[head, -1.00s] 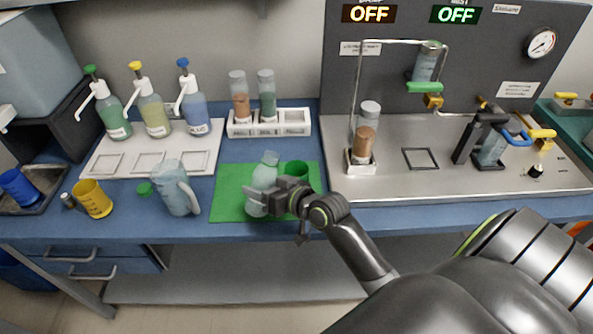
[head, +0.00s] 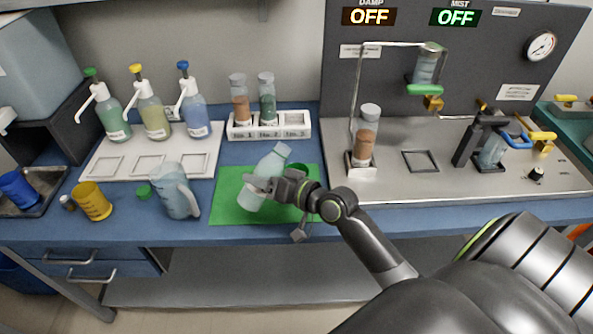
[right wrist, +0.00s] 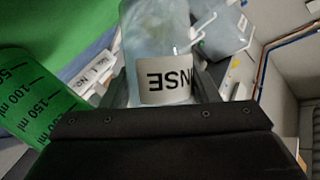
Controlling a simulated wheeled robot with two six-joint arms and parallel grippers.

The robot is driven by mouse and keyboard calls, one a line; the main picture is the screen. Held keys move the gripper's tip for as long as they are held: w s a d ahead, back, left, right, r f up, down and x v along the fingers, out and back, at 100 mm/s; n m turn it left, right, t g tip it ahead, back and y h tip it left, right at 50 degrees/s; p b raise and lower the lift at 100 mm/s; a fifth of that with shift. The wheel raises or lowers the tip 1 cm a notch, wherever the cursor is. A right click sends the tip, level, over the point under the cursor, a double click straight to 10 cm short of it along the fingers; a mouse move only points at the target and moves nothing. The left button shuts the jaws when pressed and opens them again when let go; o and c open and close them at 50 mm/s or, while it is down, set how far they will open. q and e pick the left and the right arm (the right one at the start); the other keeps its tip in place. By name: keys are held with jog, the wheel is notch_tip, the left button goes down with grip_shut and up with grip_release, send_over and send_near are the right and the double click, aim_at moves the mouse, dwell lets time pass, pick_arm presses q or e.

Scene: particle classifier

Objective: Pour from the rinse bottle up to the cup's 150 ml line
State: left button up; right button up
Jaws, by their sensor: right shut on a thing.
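The rinse bottle (head: 270,163) is pale, translucent blue-green and tilted, its neck leaning right toward the green cup (head: 302,169). My right gripper (head: 262,184) is shut around its middle, and the bottle looks lifted off the green mat (head: 228,205). In the right wrist view the bottle's white label (right wrist: 165,80) shows part of its lettering, upside down. The cup (right wrist: 35,100) there is green with black ml marks, 150 ml among them. The gripper partly hides the cup in the head view. I cannot see a stream or the level in the cup. My left gripper is out of view.
A clear jug (head: 172,188) stands left of the mat, with a yellow cup (head: 92,200) further left. Pump bottles stand on a white tray (head: 125,162). A rack (head: 270,126) with vials is behind the mat. The steel machine base (head: 390,190) is at right.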

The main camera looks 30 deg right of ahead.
aim_at(261, 190)
jog(key=shift+r+m, duration=0.3)
jog(key=shift+a+f+m+t+y+b, duration=0.15)
jog(key=shift+a+f+m+y+b, duration=0.15)
jog(key=shift+f+b, duration=0.8)
jog(key=shift+a+f+m+t+y+b, duration=0.15)
jog(key=shift+f+m+b, duration=0.25)
jog(key=shift+f+b, duration=0.6)
jog(key=shift+r, duration=0.45)
jog(key=shift+a+r+m+t, duration=0.25)
jog(key=shift+r+m, duration=0.2)
jog(key=shift+m, duration=0.25)
jog(key=shift+a+f+m+t+y+b, duration=0.1)
jog(key=shift+m+t+y+b, duration=0.3)
jog(key=shift+m+b, duration=0.35)
dwell(0.4)
jog(key=shift+d+r+m+t, duration=0.2)
jog(key=shift+r+m+t, duration=0.05)
jog(key=shift+r+m, duration=0.35)
jog(key=shift+d+r+m+t, duration=0.15)
jog(key=shift+r+m+t, duration=0.05)
jog(key=shift+r+m, duration=0.3)
dwell(2.2)
